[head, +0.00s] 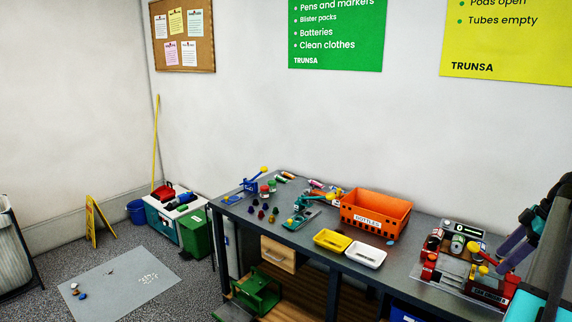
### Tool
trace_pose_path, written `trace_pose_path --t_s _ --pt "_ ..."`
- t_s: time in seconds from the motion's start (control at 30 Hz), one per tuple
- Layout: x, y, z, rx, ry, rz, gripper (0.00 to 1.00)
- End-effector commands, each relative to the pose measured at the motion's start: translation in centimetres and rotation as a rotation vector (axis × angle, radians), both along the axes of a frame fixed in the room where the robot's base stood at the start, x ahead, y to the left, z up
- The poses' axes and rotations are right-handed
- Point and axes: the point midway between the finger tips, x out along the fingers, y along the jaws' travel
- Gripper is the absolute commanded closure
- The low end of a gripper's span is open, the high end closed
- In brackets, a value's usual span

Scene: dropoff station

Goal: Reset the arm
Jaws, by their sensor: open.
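I cannot make out my gripper in the head view. Dark, purple and teal parts (516,247) stand at the right edge, cut off by the frame. I cannot tell whether they belong to my arm. No jaws can be seen holding anything.
A grey workbench (325,263) along the wall bears an orange crate (376,214), a yellow tray (332,241), a white tray (366,254), small tools and a red device (468,272). Left are a green bin (196,234), a yellow floor sign (98,220) and a grey mat (120,283).

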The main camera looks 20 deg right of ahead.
Motion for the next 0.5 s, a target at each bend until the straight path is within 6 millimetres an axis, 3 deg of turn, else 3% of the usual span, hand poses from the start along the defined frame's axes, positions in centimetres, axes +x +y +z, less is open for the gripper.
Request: trace_pose_path --t_s 0.27,0.5 --pt "3.6 2.5 -2.6 0.033 0.017 0.063 0.34" --pt "8.7 7.4 -7.8 0.096 0.056 0.163 0.34"
